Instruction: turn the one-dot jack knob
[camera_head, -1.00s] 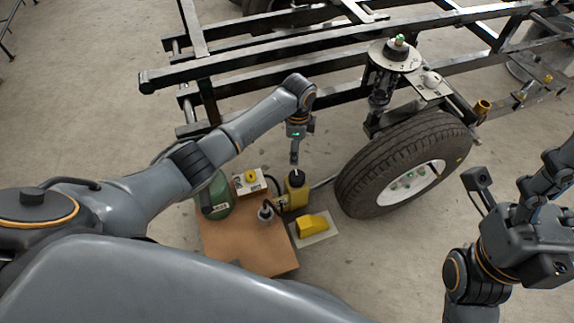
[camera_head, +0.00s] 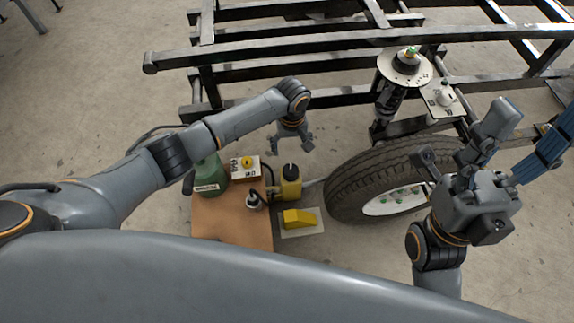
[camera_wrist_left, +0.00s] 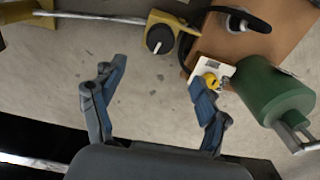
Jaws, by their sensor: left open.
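A yellow jack (camera_head: 290,188) with a black knob (camera_head: 289,169) on top stands on the floor beside the wheel. In the left wrist view the black knob (camera_wrist_left: 160,40) shows a white pointer line; I cannot make out a dot mark. A white plate with a yellow knob (camera_head: 247,162) stands nearby; the yellow knob (camera_wrist_left: 211,81) also shows in the left wrist view. My left gripper (camera_head: 291,147) is open and empty, apart from both knobs, with its fingers pointing down.
A green bottle (camera_head: 208,174) and a small dark-capped container (camera_head: 254,201) stand on a brown board (camera_head: 230,228). A yellow wedge (camera_head: 298,218) lies on a pale plate. The large tire (camera_head: 350,180) and black frame (camera_head: 300,40) bound the area.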

